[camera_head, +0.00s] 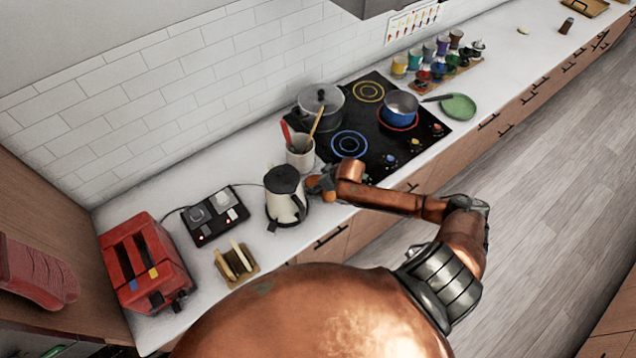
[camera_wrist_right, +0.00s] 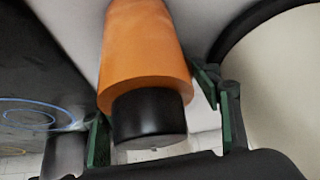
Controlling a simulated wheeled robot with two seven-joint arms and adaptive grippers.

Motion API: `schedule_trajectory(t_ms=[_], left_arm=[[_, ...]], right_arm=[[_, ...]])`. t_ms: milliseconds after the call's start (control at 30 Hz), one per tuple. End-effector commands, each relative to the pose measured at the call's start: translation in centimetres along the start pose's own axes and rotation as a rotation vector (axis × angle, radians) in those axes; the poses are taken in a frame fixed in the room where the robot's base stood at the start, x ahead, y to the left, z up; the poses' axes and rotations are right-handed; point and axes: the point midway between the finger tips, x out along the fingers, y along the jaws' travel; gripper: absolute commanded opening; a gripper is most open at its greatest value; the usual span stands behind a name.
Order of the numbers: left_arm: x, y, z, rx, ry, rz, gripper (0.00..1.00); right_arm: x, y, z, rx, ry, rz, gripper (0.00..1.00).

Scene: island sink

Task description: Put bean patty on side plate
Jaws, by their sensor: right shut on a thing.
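I cannot make out a bean patty in either view. A green plate (camera_head: 459,107) lies on the counter right of the stove; I cannot tell if it is the side plate. My right gripper (camera_head: 318,185) is low over the counter between the kettle and the stove. In the right wrist view, its green-padded fingers (camera_wrist_right: 165,135) are on either side of an orange cylinder (camera_wrist_right: 146,55) with a black end, and it is shut on this. My left gripper is not in view.
A cream kettle (camera_head: 284,203) stands close beside my right gripper. A utensil crock (camera_head: 300,155) stands behind it. The black stove (camera_head: 372,150) holds a lidded pot (camera_head: 321,105) and a blue pan (camera_head: 399,108). A red toaster (camera_head: 147,265) stands at the left.

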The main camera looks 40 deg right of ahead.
Motion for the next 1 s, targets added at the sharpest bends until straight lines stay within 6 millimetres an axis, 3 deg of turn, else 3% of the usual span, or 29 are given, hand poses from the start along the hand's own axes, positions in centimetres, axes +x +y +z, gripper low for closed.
schedule_trajectory(t_ms=[267,300,500,833,1000], left_arm=[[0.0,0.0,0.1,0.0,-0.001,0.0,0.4],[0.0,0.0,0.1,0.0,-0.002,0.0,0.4],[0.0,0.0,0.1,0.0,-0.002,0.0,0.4],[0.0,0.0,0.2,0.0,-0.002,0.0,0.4],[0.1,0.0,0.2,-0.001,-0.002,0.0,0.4]], right_arm=[[0.2,0.0,0.1,0.0,0.0,-0.001,0.32],[0.2,0.0,0.1,0.0,0.0,0.0,0.61],[0.2,0.0,0.1,0.0,0.0,0.0,0.74],[0.0,0.0,0.0,0.0,0.0,0.0,0.76],[-1.8,0.1,0.1,-0.001,-0.001,0.001,0.76]])
